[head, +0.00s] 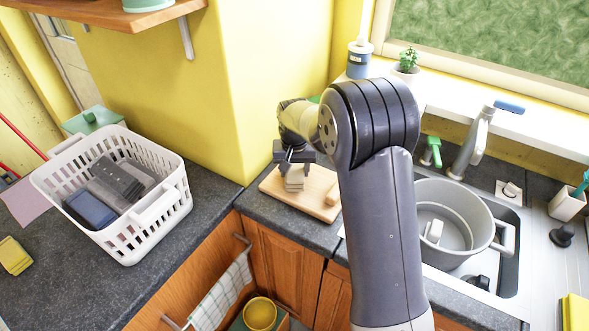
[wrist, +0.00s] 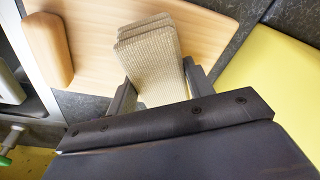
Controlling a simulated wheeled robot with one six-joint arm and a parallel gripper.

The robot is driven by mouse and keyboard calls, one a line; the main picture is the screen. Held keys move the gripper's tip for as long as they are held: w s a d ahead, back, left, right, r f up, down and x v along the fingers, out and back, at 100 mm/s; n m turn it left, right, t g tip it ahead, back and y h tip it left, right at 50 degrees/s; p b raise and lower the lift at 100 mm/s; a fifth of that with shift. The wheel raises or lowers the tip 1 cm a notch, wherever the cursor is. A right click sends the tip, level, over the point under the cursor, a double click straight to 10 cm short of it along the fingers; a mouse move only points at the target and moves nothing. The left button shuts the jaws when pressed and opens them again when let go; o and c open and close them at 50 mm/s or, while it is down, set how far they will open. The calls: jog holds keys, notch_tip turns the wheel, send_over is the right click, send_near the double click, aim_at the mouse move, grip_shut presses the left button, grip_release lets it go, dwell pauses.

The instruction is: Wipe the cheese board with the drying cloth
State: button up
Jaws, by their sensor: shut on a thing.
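The cheese board (head: 273,190) is a light wooden board on the dark counter in the corner, left of the sink. It also shows in the wrist view (wrist: 195,25). My gripper (head: 294,164) is over the board and shut on the drying cloth (head: 294,182), a folded beige ribbed cloth. In the wrist view the cloth (wrist: 155,65) sits between the two fingers, its folded layers reaching over the board. The cloth's lower end is at the board's surface; I cannot tell whether it touches. My arm hides part of the board's right side.
A wooden block (head: 333,194) lies on the board's right end. A white basket (head: 165,208) with dark folded items stands on the left counter. A grey pot (head: 450,205) sits in the sink under the faucet (head: 472,145). The yellow wall (head: 245,80) closes in behind the board.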

aim_at(282, 196)
jog(key=shift+s+a+b, duration=0.3)
jog(key=shift+s+a, duration=0.35)
jog(key=shift+s, duration=0.3)
jog(key=shift+s+a+b, duration=0.25)
jog(key=shift+s+a, duration=0.35)
jog(key=shift+s, duration=0.3)
jog(key=shift+s+a+b, duration=0.3)
jog(key=shift+s+a, duration=0.35)
jog(key=shift+s, duration=0.3)
jog(key=shift+f+b, duration=0.65)
jog(key=shift+f, duration=0.3)
jog(key=shift+w+d+p, duration=0.25)
jog(key=shift+w+d, duration=0.4)
jog(key=shift+w, duration=0.3)
jog(key=shift+w+d+p, duration=0.25)
jog(key=shift+w+d, duration=0.35)
jog(key=shift+w, duration=0.35)
jog(key=shift+w+d+p, duration=0.25)
jog(key=shift+w+d, duration=0.4)
jog(key=shift+w, duration=0.3)
jog(key=shift+w+d+p, duration=0.25)
jog(key=shift+w+d, duration=0.35)
jog(key=shift+w, duration=0.3)
jog(key=shift+w+d+p, duration=0.3)
jog(key=shift+w+d, duration=0.35)
jog(key=shift+w, duration=0.25)
jog(key=shift+w+d+p, duration=0.3)
jog(key=shift+w+d, duration=0.35)
jog(key=shift+w, duration=0.25)
